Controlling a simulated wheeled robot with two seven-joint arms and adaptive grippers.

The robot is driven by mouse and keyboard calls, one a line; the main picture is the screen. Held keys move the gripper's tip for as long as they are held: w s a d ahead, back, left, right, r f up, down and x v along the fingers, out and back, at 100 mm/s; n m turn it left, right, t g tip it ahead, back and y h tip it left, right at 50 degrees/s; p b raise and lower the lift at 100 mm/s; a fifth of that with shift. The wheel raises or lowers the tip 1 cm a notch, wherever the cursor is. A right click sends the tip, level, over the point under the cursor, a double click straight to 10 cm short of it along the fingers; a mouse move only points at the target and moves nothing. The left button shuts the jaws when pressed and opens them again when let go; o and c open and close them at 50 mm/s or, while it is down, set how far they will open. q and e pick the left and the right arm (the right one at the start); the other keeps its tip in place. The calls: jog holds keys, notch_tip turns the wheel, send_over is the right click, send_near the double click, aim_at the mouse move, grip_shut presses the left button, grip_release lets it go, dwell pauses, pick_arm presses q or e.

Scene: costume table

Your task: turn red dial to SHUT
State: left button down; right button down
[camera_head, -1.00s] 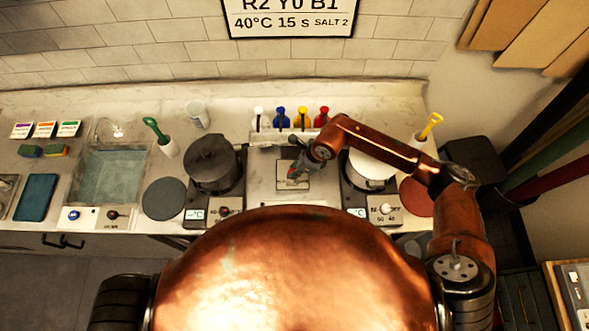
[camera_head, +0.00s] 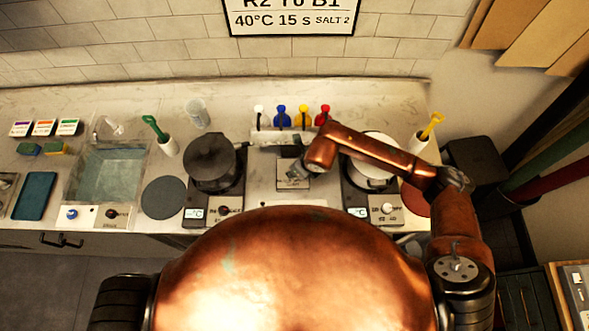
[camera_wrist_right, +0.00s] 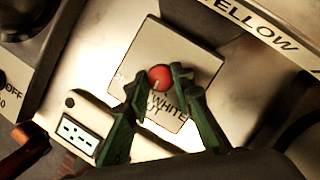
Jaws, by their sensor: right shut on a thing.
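The red dial (camera_wrist_right: 160,76) is a small round knob on a square pale plate (camera_wrist_right: 185,50) in the right wrist view. Black lettering on the plate reads WHITE, with other letters partly hidden by my fingers. A pale mark on the dial points toward the lettering side. My right gripper (camera_wrist_right: 162,82) is shut on the dial, with a green fingertip on either side. In the head view my right gripper (camera_head: 292,173) is over the plate in the middle of the counter and hides the dial. My left gripper is not in view.
A dark pot (camera_head: 210,160) stands left of the plate and a white pot (camera_head: 370,170) right of it, partly behind my arm. Several coloured-topped bottles stand behind, by a YELLOW label (camera_wrist_right: 258,30).

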jog(key=c, duration=1.7)
grip_release()
jog(key=v, duration=1.2)
jog(key=shift+f, duration=0.1)
